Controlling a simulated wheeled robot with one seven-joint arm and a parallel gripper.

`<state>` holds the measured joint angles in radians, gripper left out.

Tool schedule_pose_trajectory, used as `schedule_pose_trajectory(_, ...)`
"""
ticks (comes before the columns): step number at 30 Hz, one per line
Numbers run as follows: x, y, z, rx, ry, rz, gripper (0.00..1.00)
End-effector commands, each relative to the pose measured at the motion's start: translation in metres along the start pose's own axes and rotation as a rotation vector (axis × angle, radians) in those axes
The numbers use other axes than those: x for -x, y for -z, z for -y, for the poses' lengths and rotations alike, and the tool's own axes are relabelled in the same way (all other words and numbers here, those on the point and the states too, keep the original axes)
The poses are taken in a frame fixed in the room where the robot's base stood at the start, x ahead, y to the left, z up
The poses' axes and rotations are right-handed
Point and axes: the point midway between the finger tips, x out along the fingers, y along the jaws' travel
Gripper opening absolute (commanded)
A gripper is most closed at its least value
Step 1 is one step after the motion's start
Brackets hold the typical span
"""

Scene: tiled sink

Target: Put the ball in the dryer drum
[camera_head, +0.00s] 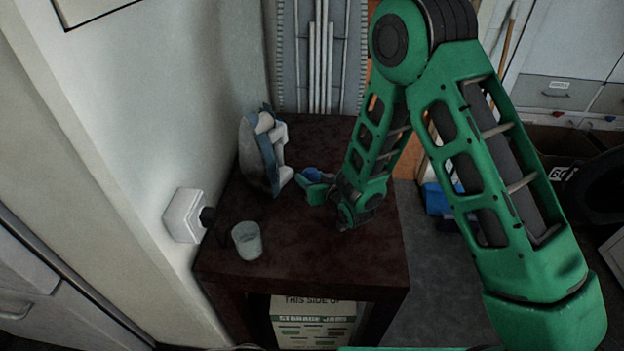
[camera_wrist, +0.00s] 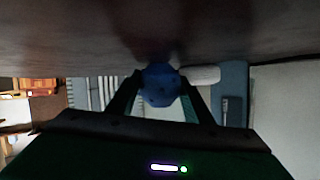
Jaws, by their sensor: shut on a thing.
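A blue ball (camera_wrist: 161,86) is between the two fingers of my gripper (camera_wrist: 160,95) in the wrist view, and the fingers are shut on it. In the head view my gripper (camera_head: 312,184) is low over the dark table, near its back left part. A little of the blue ball (camera_head: 314,173) shows there beside the green finger; the rest is hidden. I cannot tell whether the ball touches the table. No dryer drum can be made out for certain; a dark round opening (camera_head: 600,188) shows at the right edge of the head view.
The dark red-brown table (camera_head: 310,255) holds a clothes iron (camera_head: 262,155) left of my gripper and a grey cup (camera_head: 247,241) nearer the front. A white wall socket (camera_head: 185,215) is at left. A jar box (camera_head: 313,320) stands under the table. Floor (camera_head: 435,290) shows to the right.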

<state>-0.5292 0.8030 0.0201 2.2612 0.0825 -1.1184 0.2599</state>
Motion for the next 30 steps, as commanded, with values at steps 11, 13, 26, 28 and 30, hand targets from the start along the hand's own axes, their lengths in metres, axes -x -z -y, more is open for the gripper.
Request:
schedule_pose_trajectory(11,0.0,-0.001,0.0,0.0,0.0,0.0,0.65)
schedule_pose_trajectory(13,0.0,-0.001,0.0,0.0,0.0,0.0,0.65)
schedule_pose_trajectory(26,0.053,0.001,-0.001,0.0,0.001,0.002,0.65)
schedule_pose_trajectory(28,0.067,0.001,-0.002,0.001,0.001,0.001,0.65)
schedule_pose_trajectory(30,0.08,0.001,-0.002,0.001,0.002,0.001,0.65)
